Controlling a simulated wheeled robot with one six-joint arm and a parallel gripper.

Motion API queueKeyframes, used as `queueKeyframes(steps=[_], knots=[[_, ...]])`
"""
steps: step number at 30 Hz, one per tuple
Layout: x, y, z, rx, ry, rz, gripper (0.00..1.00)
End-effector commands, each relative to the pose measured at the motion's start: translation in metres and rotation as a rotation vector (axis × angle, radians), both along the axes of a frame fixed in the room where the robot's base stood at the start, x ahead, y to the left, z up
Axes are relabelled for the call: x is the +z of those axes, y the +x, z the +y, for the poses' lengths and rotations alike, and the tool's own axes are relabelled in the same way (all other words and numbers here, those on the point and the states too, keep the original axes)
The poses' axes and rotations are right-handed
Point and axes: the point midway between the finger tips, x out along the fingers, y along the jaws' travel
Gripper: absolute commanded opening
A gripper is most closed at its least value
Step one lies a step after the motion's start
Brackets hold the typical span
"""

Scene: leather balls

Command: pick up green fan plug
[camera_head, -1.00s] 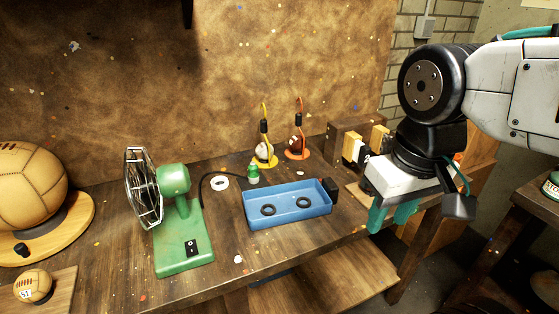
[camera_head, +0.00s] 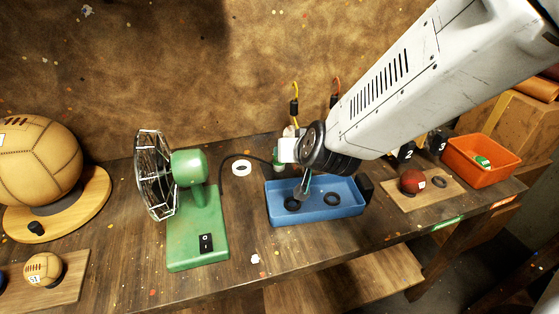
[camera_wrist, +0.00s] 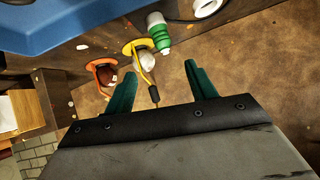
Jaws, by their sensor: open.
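The green plug (camera_wrist: 159,35) with its pale end shows at the top middle of the wrist view, beyond the fingertips and apart from them.
The blue tray (camera_head: 335,209) holds black rings. Yellow (camera_wrist: 130,47) and orange (camera_wrist: 91,68) stands with small balls are near the plug. A white ring (camera_head: 241,168) lies left of it. An orange bin (camera_head: 480,172) and a board with a red ball (camera_head: 412,181) are at right.

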Motion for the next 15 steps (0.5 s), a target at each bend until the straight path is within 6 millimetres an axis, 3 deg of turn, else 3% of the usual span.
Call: queueKeyframes(steps=[1,6,15], knots=[[-0.015,0.004,0.011,-0.014,-0.020,-0.035,0.56],[-0.037,0.014,0.024,-0.075,-0.082,-0.167,0.56],[-0.051,0.031,0.027,-0.108,-0.118,-0.232,0.56]])
